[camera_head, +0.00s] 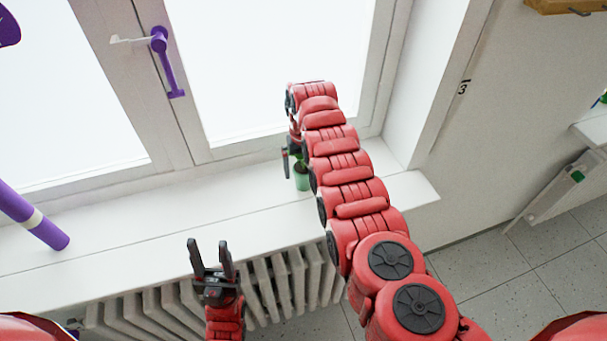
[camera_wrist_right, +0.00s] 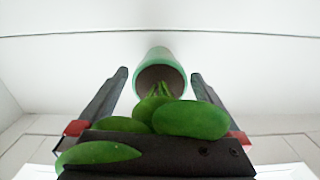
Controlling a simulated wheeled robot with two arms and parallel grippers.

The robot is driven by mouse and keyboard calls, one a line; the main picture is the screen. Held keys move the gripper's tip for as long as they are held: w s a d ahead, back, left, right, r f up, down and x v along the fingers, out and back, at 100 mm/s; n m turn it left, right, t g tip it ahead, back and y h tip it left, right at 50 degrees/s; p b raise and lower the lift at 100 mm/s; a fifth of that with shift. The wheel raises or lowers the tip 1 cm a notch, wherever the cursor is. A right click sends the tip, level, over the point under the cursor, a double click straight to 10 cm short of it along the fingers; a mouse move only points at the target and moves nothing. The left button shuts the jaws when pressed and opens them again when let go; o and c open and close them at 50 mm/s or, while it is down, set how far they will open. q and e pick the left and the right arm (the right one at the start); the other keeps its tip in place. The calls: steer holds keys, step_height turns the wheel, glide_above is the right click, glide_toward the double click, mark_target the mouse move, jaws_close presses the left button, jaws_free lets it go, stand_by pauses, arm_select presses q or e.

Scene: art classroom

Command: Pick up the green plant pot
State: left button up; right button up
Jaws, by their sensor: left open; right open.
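The green plant pot (camera_head: 302,182) stands on the white windowsill, partly hidden by my right arm in the head view. In the right wrist view the pot (camera_wrist_right: 158,58) shows its green side, dark soil and a plant with thick green leaves (camera_wrist_right: 190,119). My right gripper (camera_wrist_right: 160,73) is open, with its two fingers on either side of the pot's image and a gap to each. Leaves overlap the gripper's body in that view. Contact with the pot cannot be told. My left gripper (camera_head: 210,243) is open and empty, in front of the sill above the radiator.
The windowsill (camera_head: 130,226) is bare around the pot. A window with a purple handle (camera_head: 166,62) stands behind it. A white radiator (camera_head: 285,283) is below the sill. A purple tube (camera_head: 32,216) shows at the left.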

steer(key=shift+c, duration=0.3)
steer(key=shift+r, duration=0.1)
jaws_close()
